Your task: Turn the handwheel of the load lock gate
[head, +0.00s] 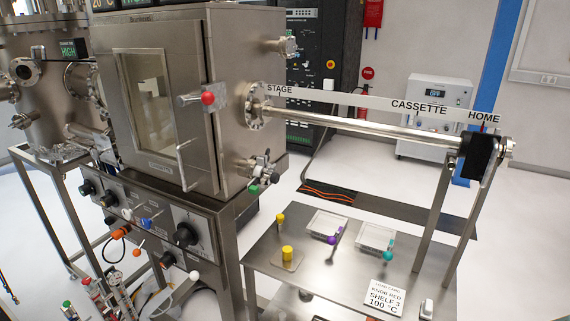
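A steel box chamber (225,50) with a windowed front door (146,85) stands at the centre left on a steel frame. Its door is shut, and a red-knobbed latch (207,98) is at the door's right edge. A long steel transfer rod (360,128) runs from a round flange (257,105) on the chamber's right side to a black end block (482,155). A small valve fitting (260,168) sits below the flange. I cannot tell which part is the load lock gate's handwheel. My gripper is not in view.
A second steel chamber (40,115) stands at the left. A control panel with black knobs (187,235) is under the box chamber. A steel table (340,285) at the lower right carries white trays, yellow-topped pieces and a printed card (386,296). Free floor shows at the right.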

